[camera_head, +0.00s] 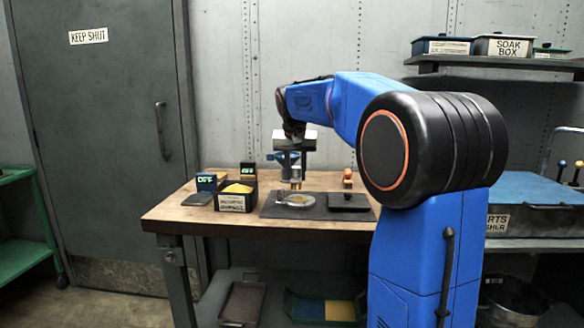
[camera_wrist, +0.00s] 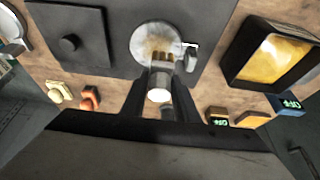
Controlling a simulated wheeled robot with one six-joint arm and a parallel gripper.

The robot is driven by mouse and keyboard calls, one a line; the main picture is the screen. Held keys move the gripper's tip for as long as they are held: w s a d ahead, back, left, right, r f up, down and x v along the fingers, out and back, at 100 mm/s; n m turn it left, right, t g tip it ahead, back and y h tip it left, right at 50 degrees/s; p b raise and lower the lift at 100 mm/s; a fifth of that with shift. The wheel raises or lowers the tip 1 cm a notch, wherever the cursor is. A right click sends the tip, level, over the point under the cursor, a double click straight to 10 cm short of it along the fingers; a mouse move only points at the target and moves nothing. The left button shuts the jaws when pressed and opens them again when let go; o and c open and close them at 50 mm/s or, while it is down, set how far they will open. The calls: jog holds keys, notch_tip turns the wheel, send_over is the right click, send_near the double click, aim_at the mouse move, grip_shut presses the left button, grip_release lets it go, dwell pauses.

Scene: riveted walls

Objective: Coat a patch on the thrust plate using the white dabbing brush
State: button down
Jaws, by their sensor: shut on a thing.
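My gripper (camera_wrist: 165,108) is shut on the white dabbing brush (camera_wrist: 160,94), whose pale round end faces the wrist camera. Its metal collar and tan bristles point down at the thrust plate (camera_wrist: 142,34), a round silvery disc with a brownish smear in its middle. The bristles are over the plate; I cannot tell whether they touch it. In the head view my gripper (camera_head: 290,160) is above the plate (camera_head: 288,199), which lies on a dark mat (camera_head: 279,211). The gripper hides part of the brush.
A black bin (camera_head: 235,206) of yellow material stands left of the mat, near two boxes with lit "OFF" displays (camera_head: 206,182). A black knobbed slab (camera_head: 350,204) lies right of the plate. An orange knobbed piece (camera_wrist: 90,98) and a cream one (camera_wrist: 59,92) stand behind it.

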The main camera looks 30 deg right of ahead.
aim_at(296, 178)
jog(key=shift+f, duration=1.75)
jog(key=shift+w+d+f, duration=0.1)
jog(key=shift+w+d, duration=0.35)
jog(key=shift+w, duration=0.25)
jog(key=shift+w+d, duration=0.4)
jog(key=shift+w, duration=0.25)
jog(key=shift+f, duration=0.25)
jog(key=shift+s, duration=0.1)
jog(key=shift+s+a+r, duration=0.1)
jog(key=shift+s+a, duration=0.35)
jog(key=shift+s, duration=0.15)
jog(key=shift+s, duration=0.1)
